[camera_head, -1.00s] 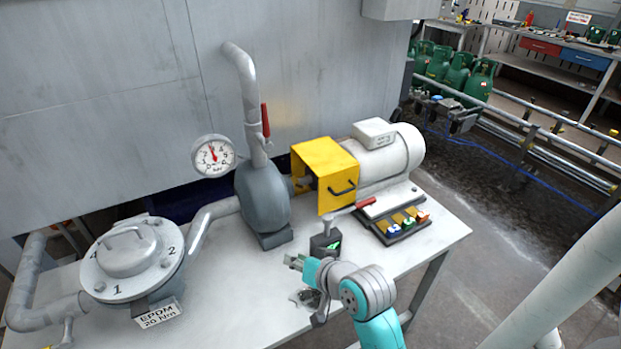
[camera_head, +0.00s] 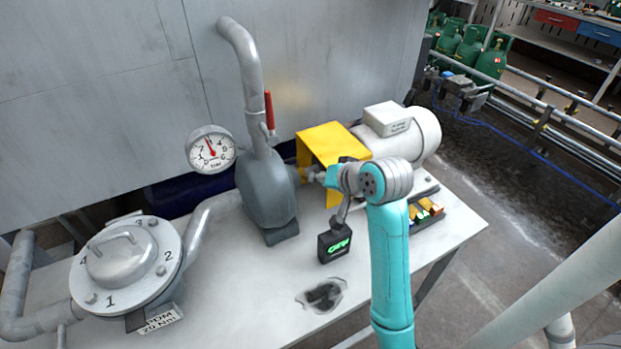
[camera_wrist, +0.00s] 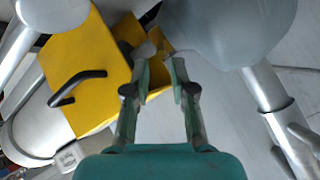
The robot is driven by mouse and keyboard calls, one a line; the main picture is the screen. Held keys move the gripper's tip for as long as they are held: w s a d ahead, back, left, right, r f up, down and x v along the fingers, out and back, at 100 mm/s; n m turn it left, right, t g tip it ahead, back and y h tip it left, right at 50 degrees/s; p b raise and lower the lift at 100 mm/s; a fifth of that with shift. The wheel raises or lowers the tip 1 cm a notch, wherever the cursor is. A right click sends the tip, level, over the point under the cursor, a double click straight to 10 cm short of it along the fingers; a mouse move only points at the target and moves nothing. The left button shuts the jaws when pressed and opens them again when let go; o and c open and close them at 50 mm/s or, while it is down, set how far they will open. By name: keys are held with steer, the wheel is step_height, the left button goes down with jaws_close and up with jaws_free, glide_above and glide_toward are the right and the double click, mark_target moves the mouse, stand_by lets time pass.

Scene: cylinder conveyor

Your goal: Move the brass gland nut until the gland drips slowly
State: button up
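The brass gland nut (camera_head: 304,174) seems to be the small yellowish piece between the grey pump body (camera_head: 266,190) and the yellow guard (camera_head: 330,145). It is small and partly hidden. My gripper (camera_head: 314,174) reaches in from the right, its tips close to the shaft gap there. In the wrist view my gripper (camera_wrist: 160,68) has its two fingers apart with nothing clearly between them. A brass-coloured part lies just beyond the tips, between guard and pump. I cannot tell whether the tips touch it. No drip can be made out.
A pressure gauge (camera_head: 211,150) hangs left of the pump. A red lever (camera_head: 269,111) is on the riser pipe. A black box with a green display (camera_head: 335,243) stands below my wrist. The flanged lid (camera_head: 128,254) is at left. A dark, shiny patch (camera_head: 322,295) marks the table.

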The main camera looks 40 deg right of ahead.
steer(key=shift+x, duration=3.1)
steer(key=shift+a, duration=0.1)
jaws_close()
